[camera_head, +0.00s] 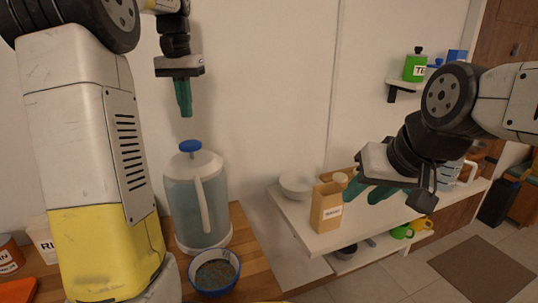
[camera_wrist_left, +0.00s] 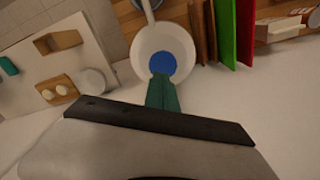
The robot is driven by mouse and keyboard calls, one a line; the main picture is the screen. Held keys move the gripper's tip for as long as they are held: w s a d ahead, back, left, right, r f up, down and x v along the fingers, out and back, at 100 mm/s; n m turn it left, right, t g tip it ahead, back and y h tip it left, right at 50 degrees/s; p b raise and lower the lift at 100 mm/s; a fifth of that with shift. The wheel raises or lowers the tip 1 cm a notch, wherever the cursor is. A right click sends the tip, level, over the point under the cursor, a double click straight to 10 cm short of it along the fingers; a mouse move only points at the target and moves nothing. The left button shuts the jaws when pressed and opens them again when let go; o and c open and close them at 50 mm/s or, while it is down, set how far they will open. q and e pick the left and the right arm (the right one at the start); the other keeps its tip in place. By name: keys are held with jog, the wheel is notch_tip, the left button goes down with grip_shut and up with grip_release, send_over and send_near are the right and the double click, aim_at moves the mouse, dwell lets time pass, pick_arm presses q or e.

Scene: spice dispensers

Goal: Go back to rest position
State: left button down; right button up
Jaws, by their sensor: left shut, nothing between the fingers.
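My left gripper (camera_head: 184,112) points down, fingers shut and empty, above the clear jug (camera_head: 183,205) with a blue lid knob, apart from it. In the left wrist view the shut teal fingers (camera_wrist_left: 162,92) show in front of the round white jug top (camera_wrist_left: 146,50) and its blue knob (camera_wrist_left: 162,63). My right gripper (camera_head: 366,192) is at the right, its teal fingers apart with nothing visible held. It is beside a brown carton (camera_head: 326,210) in the picture; whether they touch is unclear.
A blue bowl (camera_head: 214,272) with dark contents stands in front of the jug on the wooden counter (camera_head: 243,240). A white shelf (camera_head: 312,240) bears a white bowl (camera_head: 297,186). Green and yellow mugs (camera_head: 402,232) are lower. A green canister (camera_head: 415,68) stands on a wall shelf.

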pick_arm(q)
jog(key=s+d+f+t+h, duration=0.1)
jog(key=s+d+f+t, duration=0.2)
jog(key=s+d, duration=0.3)
jog(key=s+d+f+t+h, duration=0.1)
jog(key=s+d+f, duration=0.5)
jog(key=s, duration=1)
jog(key=shift+f+t, duration=0.2)
jog(key=shift+t, duration=0.7)
